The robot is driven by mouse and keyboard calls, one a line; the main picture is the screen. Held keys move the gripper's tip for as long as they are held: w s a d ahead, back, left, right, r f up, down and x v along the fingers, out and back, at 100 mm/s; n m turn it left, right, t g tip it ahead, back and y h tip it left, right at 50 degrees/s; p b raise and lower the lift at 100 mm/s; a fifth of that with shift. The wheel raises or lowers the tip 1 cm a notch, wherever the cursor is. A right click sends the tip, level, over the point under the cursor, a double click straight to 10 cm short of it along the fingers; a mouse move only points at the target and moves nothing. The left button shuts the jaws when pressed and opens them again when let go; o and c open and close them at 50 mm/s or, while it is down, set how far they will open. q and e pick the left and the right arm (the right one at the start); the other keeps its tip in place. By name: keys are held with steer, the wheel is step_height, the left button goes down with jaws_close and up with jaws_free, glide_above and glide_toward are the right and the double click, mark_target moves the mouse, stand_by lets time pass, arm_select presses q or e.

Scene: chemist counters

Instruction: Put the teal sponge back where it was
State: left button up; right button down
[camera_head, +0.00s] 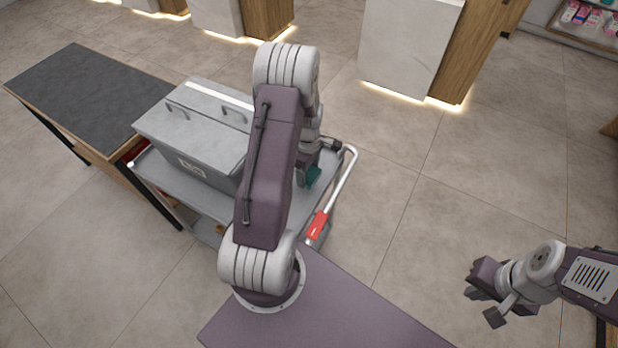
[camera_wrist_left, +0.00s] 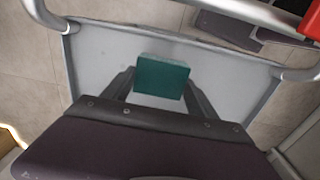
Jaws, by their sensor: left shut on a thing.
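The teal sponge (camera_head: 314,176) is in my left gripper, over the right end of the grey cart's top tray. The sponge (camera_wrist_left: 163,78) shows as a teal block between the two dark fingers in the left wrist view. My left gripper (camera_wrist_left: 160,92) is shut on it. The tray surface (camera_wrist_left: 100,60) lies behind the sponge there; I cannot tell whether the sponge touches it. In the head view my left arm hides part of the cart and gripper. My right gripper (camera_head: 480,285) is at the lower right, away from the cart; its finger gap is unclear.
A grey lidded box (camera_head: 195,125) fills the left part of the cart (camera_head: 185,190). The cart has a pale rail handle with a red grip (camera_head: 317,226). A dark-topped table (camera_head: 85,90) stands left of the cart. Open floor (camera_head: 420,190) lies to the right.

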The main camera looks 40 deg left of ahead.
mark_target(309, 179)
arm_select(q)
steer(key=shift+w+f, duration=0.15)
steer(key=shift+w, duration=0.1)
steer(key=shift+f, duration=2)
steer(key=shift+s+f, duration=0.1)
steer(key=o, duration=1.5)
steer(key=shift+c, duration=0.2)
step_height(309, 179, up, 12)
steer(key=shift+r, duration=0.2)
steer(key=s+d+r+m, duration=0.2)
steer(key=s+d+m, duration=0.3)
steer(key=d+m, duration=0.3)
steer(key=s+d+r+m+t, duration=0.1)
steer(key=s+d+r+m, duration=0.1)
steer(key=s+d+m, duration=0.4)
steer(key=d+m, duration=0.2)
steer(key=m, duration=0.3)
steer(key=shift+r, duration=0.35)
